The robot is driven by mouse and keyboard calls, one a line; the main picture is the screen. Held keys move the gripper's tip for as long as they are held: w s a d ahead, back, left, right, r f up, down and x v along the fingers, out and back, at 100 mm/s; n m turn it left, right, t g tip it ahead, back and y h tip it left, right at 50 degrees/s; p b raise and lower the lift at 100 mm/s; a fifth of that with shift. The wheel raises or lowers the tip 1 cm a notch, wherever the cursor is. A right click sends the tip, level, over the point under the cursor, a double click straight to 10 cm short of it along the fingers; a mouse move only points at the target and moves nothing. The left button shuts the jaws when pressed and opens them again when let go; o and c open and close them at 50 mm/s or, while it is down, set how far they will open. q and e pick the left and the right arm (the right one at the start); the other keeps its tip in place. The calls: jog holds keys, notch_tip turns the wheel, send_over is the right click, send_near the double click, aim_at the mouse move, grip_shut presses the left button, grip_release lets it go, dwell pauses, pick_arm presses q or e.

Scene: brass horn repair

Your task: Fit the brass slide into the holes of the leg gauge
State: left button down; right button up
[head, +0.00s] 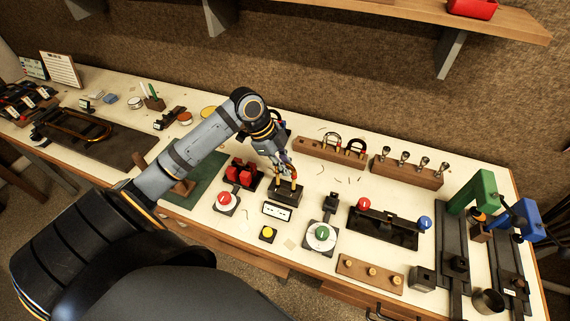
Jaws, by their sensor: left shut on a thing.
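My left gripper (284,170) reaches in from the left and is shut on the brass slide (294,183), mostly hidden by the fingers. Short brass-coloured legs show below the fingers. They are right at the top of the dark block of the leg gauge (288,196). I cannot tell whether the leg ends are inside the holes or just above them. A small white display (277,211) stands in front of the block. My right gripper is not in view.
A wooden rack (318,150) with U-shaped slides stands behind to the right, beside a wooden block of mouthpieces (407,172). Red blocks (240,172) sit close left of the gauge. A green-dial device (321,236) and yellow button (267,232) are in front.

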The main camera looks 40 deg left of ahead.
pick_arm(q)
jog(key=shift+f+b, duration=0.55)
jog(key=shift+f, duration=0.35)
jog(key=shift+f+b, duration=1.1)
jog(key=shift+f, duration=0.55)
jog(key=c, duration=1.3)
grip_release()
jog(key=shift+r, duration=0.1)
jog(key=v, duration=0.6)
jog(key=shift+a, duration=0.15)
jog(key=shift+s+a+r, duration=0.1)
jog(key=shift+r, duration=0.5)
